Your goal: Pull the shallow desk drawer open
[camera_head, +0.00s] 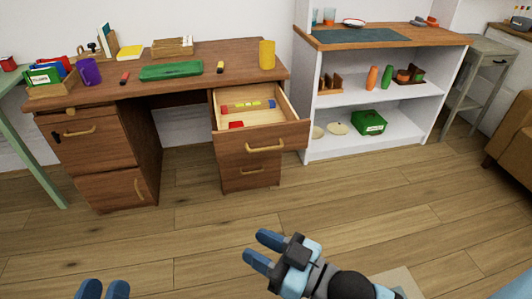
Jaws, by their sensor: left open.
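The wooden desk (215,57) stands against the back wall. The shallow drawer (288,138) at the top of its right pedestal is pulled well out. Its brass handle (266,147) is in clear view. A multicoloured bar (247,106) and a small red item (236,125) lie inside. My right gripper (263,249) is on the floor side in front of the desk, away from the drawer, with its two blue fingers apart and nothing between them. My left gripper (103,289) shows only its blue fingertips at the bottom edge, open and touching nothing in view.
Below the open drawer is a shut drawer (247,184). The left pedestal has shut fronts (95,145). A purple mug (88,71), a green case (172,71) and a yellow cup (267,54) stand on the desk. A white shelf (380,135) is on the right. The wooden floor (180,240) is clear.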

